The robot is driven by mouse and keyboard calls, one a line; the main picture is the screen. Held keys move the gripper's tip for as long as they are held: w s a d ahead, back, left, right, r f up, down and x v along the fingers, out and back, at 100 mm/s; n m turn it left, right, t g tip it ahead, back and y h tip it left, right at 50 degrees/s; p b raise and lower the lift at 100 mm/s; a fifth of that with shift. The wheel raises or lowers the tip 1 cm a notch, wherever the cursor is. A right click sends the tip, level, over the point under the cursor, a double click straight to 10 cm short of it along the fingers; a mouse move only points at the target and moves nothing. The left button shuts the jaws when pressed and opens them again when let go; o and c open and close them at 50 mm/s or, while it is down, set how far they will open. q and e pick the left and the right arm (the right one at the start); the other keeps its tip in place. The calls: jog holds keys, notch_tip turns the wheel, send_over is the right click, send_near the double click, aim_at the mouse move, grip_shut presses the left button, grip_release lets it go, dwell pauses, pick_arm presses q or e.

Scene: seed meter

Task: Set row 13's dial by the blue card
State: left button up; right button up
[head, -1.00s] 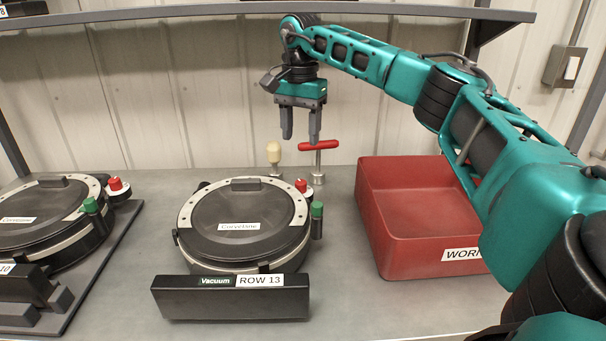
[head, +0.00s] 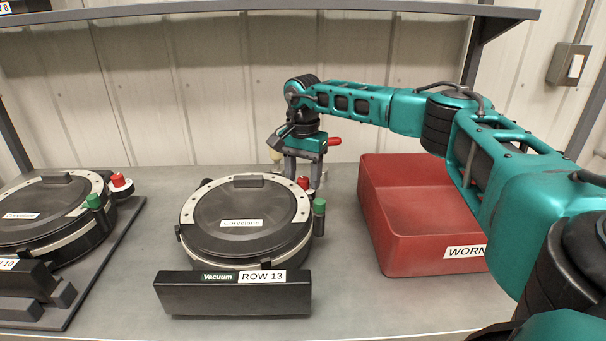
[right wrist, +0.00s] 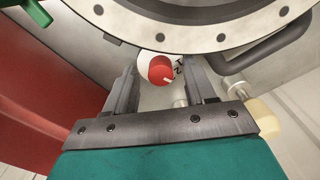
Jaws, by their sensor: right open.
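The row 13 seed meter (head: 240,205) is a round black housing with a pale rim, behind a black block labelled "ROW 13" (head: 262,277). Its small red dial (head: 303,183) sits at the back right of the rim. In the right wrist view the red dial (right wrist: 160,70) shows a white pointer mark over a white face with black figures, partly hidden. My right gripper (head: 304,179) is open and empty, pointing down at the dial. In the right wrist view its fingers (right wrist: 161,84) lie either side of the dial; contact cannot be told. No blue card shows. My left gripper is out of view.
A green knob (head: 319,207) stands just right of the meter. A red-handled tool (head: 334,141) and a cream-handled tool (head: 276,152) are behind my gripper. A red bin (head: 420,235) labelled "WORN" stands right. Another meter (head: 45,220) is left. A shelf (head: 250,12) crosses above.

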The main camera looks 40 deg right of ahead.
grip_shut()
dwell(0.4)
jog(key=shift+m, duration=0.3)
jog(key=shift+r+m+p, duration=0.1)
jog(key=shift+m+p, duration=0.35)
jog(key=shift+m, duration=0.45)
jog(key=m, duration=0.3)
jog(key=shift+m, duration=0.3)
jog(key=m, duration=0.5)
jog(key=shift+w+m, duration=0.1)
jog(key=shift+m, duration=0.3)
